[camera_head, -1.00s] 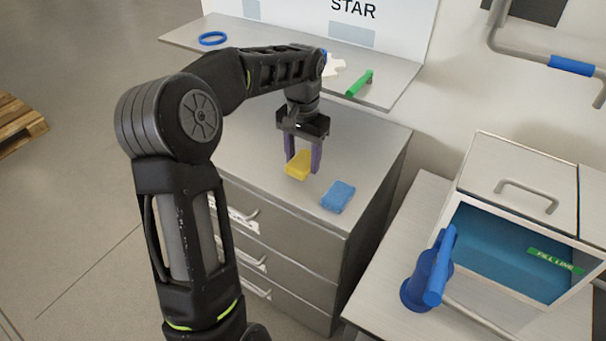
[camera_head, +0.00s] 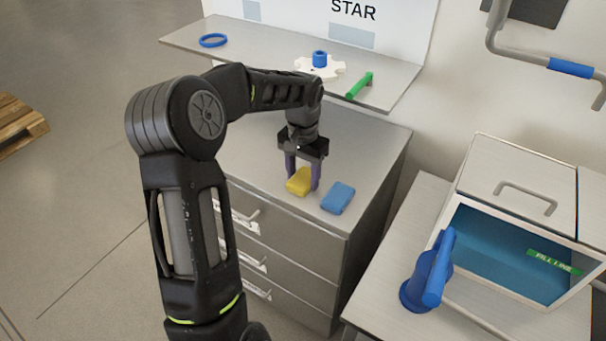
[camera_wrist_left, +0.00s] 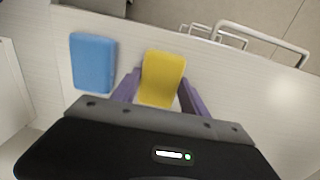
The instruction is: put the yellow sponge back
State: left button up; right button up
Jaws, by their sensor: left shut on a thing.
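The yellow sponge (camera_head: 299,182) is at the top of the grey drawer cabinet, near its front edge, between the purple fingers of my left gripper (camera_head: 302,183). The gripper points down and is shut on the sponge. In the left wrist view the yellow sponge (camera_wrist_left: 162,78) shows between the two fingers (camera_wrist_left: 160,95). I cannot tell whether the sponge touches the cabinet top. A blue sponge (camera_head: 338,197) lies just to its right; it also shows in the left wrist view (camera_wrist_left: 93,63). My right gripper is not in view.
The cabinet top (camera_head: 355,145) is clear behind the sponges. A shelf (camera_head: 270,45) above holds a blue ring (camera_head: 213,40), a white piece with a blue knob (camera_head: 320,62) and a green bar (camera_head: 360,85). A blue pitcher-like object (camera_head: 428,275) stands at right beside an open-fronted bin (camera_head: 500,262).

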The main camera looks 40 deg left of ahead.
aim_at(303, 177)
pick_arm(q)
jog(key=shift+f, duration=0.1)
jog(key=o, duration=1.3)
notch_tip(303, 177, up, 12)
jog(key=shift+r, duration=0.15)
